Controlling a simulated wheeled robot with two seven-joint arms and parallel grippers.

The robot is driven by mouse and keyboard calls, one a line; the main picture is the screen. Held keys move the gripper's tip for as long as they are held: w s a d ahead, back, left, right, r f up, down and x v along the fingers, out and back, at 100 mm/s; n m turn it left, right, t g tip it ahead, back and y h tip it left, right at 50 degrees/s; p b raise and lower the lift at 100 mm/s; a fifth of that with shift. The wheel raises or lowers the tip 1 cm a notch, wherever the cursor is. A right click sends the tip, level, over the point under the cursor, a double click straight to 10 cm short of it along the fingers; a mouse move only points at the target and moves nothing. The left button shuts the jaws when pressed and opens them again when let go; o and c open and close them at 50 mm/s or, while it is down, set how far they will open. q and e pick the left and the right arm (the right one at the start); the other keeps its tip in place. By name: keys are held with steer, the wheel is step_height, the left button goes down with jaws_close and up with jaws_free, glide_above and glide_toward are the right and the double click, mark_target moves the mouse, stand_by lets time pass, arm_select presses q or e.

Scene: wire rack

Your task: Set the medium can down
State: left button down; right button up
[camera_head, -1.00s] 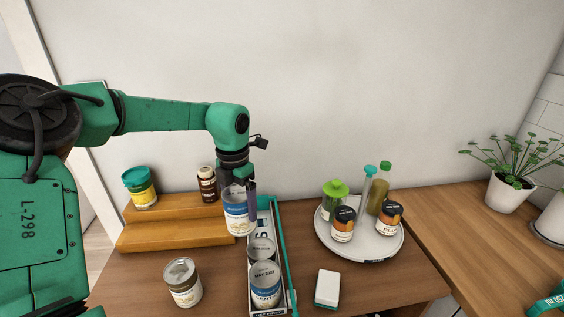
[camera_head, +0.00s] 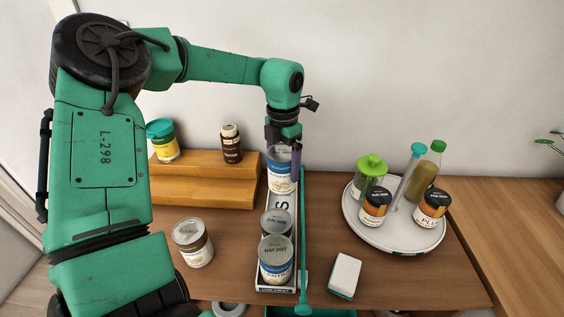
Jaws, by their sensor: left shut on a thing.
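My left gripper (camera_head: 284,146) points down and is shut on a can with a white and blue label (camera_head: 281,178), probably the medium can. The held can is upright, in line with the back part of a long narrow rack (camera_head: 286,206). I cannot tell whether its base touches the rack floor. Two more cans stand in the rack nearer to me: one in the middle (camera_head: 277,222) and one at the front (camera_head: 276,262), both with grey lids. My right gripper is not in view.
A can (camera_head: 193,243) stands on the table left of the rack. A wooden stepped shelf (camera_head: 205,190) with two jars is behind it. A teal bar (camera_head: 304,240) runs along the rack's right side. A white block (camera_head: 345,274) and a round tray (camera_head: 395,236) with bottles and jars are to the right.

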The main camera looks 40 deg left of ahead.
arm_select(q)
steer(key=f+b, duration=0.2)
steer(key=f, duration=0.1)
steer(key=f+b, duration=0.2)
steer(key=shift+s+f, duration=0.2)
steer(key=shift+s, duration=0.1)
step_height(320, 180, down, 5)
steer(key=b, duration=0.4)
steer(key=shift+r, duration=0.2)
steer(key=shift+f+b, duration=0.3)
steer(key=shift+b, duration=0.05)
steer(key=shift+w, duration=0.1)
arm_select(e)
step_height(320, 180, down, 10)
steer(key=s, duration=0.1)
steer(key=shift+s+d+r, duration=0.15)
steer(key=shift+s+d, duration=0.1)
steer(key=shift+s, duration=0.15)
arm_select(q)
steer(key=shift+r, duration=0.1)
steer(key=shift+b, duration=0.35)
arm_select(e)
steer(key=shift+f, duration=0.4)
arm_select(q)
steer(key=shift+f, duration=0.25)
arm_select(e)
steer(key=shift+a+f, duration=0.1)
